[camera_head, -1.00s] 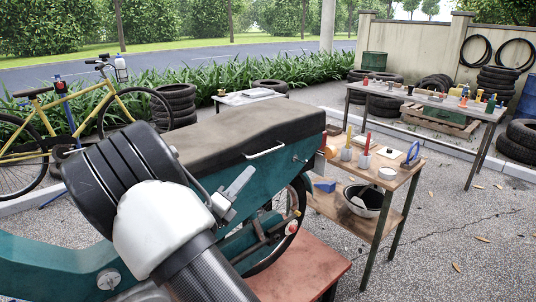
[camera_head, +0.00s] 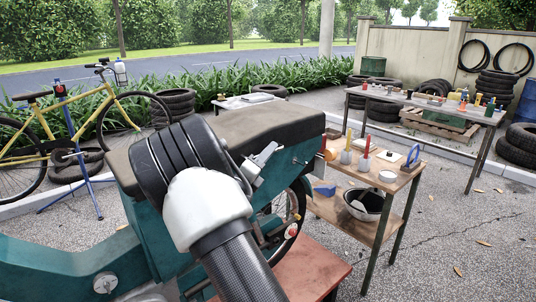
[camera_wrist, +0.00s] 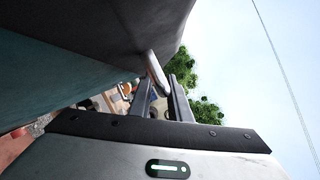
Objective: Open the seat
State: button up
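The dark seat (camera_head: 275,122) lies flat on the teal scooter body (camera_head: 142,215). Its underside edge fills the upper left of the wrist view (camera_wrist: 110,30). A pale bar handle (camera_wrist: 155,70) is fixed to the seat's side. In the head view my gripper and arm hide that handle. My gripper (camera_head: 268,152) is at the seat's side edge, where the handle sits. In the wrist view its two fingers (camera_wrist: 161,100) stand apart, with the handle's end between or just beyond them. I cannot tell whether they touch it.
A wooden cart (camera_head: 400,180) with tools and a bucket (camera_head: 364,202) stands close to the right. A reddish platform (camera_head: 312,268) is below the scooter. A yellow bicycle (camera_head: 85,120) is at the left. A long table (camera_head: 430,103) stands behind. The paving at right is largely clear.

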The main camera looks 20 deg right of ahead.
grip_shut()
